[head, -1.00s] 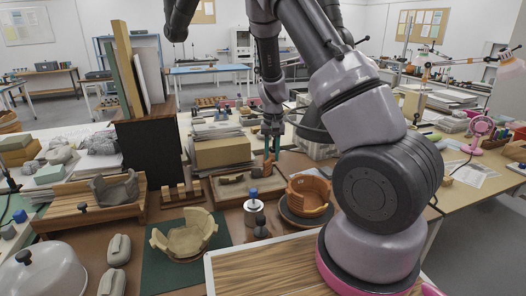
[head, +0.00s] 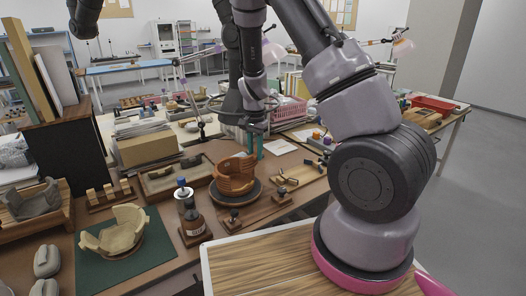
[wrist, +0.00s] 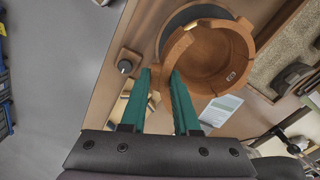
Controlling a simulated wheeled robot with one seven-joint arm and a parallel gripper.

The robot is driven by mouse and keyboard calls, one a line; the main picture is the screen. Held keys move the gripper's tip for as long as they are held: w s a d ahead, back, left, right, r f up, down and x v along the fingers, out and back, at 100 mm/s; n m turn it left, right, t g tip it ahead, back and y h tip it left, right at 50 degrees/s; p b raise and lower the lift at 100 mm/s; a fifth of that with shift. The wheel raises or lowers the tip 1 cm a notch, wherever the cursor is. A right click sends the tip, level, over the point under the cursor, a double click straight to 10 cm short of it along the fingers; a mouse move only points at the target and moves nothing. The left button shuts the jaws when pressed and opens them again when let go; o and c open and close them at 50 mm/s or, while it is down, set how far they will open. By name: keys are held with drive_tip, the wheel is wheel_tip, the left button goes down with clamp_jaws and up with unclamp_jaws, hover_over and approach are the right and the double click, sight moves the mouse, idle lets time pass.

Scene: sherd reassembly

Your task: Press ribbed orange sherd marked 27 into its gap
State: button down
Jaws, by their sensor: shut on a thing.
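The ribbed orange bowl (head: 234,176) stands on a dark round stand (head: 237,195) on the table, its rim broken and uneven. In the wrist view the bowl (wrist: 238,55) lies just beyond and right of my fingertips. My gripper (head: 255,150) has teal fingers pointing down behind and slightly right of the bowl. In the wrist view my gripper (wrist: 160,76) is shut on a small orange sherd (wrist: 154,99), which is mostly hidden between the fingers. Its number cannot be read. I cannot tell whether the sherd touches the bowl.
A pale broken bowl (head: 115,231) sits on a green mat (head: 150,258) at left. A dark bottle (head: 188,212) stands left of the orange bowl. A sand tray (head: 172,178) and a cardboard box (head: 147,149) lie behind. A wooden block with a knob (head: 235,218) is in front.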

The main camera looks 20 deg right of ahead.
drive_tip(key=a+m, duration=0.1)
drive_tip(key=m, duration=0.1)
drive_tip(key=a+m, duration=0.1)
drive_tip(key=m, duration=0.1)
drive_tip(key=shift+s+a, duration=0.2)
drive_tip(key=shift+a, duration=0.2)
drive_tip(key=shift+a+f, duration=0.1)
wheel_tip(320, 180, down, 8)
drive_tip(key=shift+w+a, duration=0.15)
drive_tip(key=shift+w, duration=0.15)
idle(0.5)
drive_tip(key=shift+w+a, duration=0.15)
drive_tip(key=shift+w, duration=0.1)
idle(0.6)
drive_tip(key=shift+f, duration=0.45)
idle(2.0)
drive_tip(key=c, duration=0.6)
unclamp_jaws()
